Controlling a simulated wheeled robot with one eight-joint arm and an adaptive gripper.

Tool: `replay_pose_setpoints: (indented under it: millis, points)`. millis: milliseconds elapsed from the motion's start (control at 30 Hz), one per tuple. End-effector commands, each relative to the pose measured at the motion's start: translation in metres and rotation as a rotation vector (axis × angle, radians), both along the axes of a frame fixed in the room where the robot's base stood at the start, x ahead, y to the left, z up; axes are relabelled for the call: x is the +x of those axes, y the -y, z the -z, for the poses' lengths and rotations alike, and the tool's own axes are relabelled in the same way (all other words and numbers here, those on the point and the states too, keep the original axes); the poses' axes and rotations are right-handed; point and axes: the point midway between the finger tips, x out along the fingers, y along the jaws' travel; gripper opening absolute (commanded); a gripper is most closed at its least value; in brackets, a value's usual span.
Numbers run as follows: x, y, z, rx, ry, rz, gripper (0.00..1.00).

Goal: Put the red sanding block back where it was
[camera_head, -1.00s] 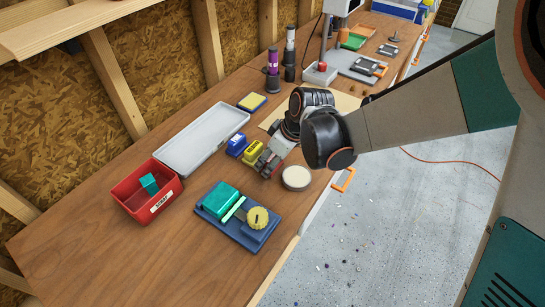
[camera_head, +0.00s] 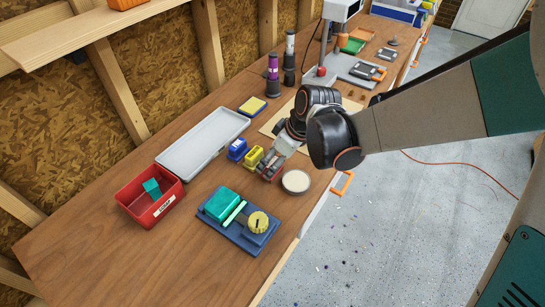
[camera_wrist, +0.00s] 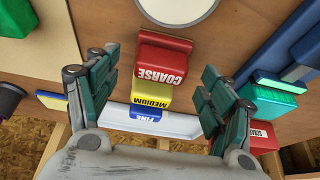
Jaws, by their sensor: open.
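The red sanding block (camera_wrist: 163,60), marked COARSE, sits on the bench at the end of a row with the yellow MEDIUM block (camera_wrist: 152,95) and the blue FINE block (camera_wrist: 146,112). In the head view the red block (camera_head: 268,176) is partly hidden by my gripper (camera_head: 282,150), with the yellow block (camera_head: 252,158) and blue block (camera_head: 236,149) to its left. My gripper (camera_wrist: 158,68) is open. In the wrist view its fingers stand apart on either side of the row, and the red block shows between them, with no finger seen touching it.
A round pale disc (camera_head: 296,181) lies close to the right of the red block. A grey tray (camera_head: 170,160) lies left of the row. A red bin (camera_head: 136,210) and a blue fixture (camera_head: 238,236) with a yellow knob stand nearer. Bench front left is bare.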

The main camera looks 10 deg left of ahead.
Motion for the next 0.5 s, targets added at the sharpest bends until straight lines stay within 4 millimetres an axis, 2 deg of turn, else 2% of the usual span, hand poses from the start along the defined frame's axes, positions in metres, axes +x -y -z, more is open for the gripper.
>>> replay_pose_setpoints:
  millis: [33, 200, 500]
  points:
    - [-0.001, 0.004, -0.015, 0.000, -0.001, 0.002, 0.75]
    - [-0.006, 0.015, -0.043, 0.000, 0.000, 0.001, 0.75]
    - [-0.013, 0.029, -0.076, 0.000, -0.001, 0.001, 0.75]
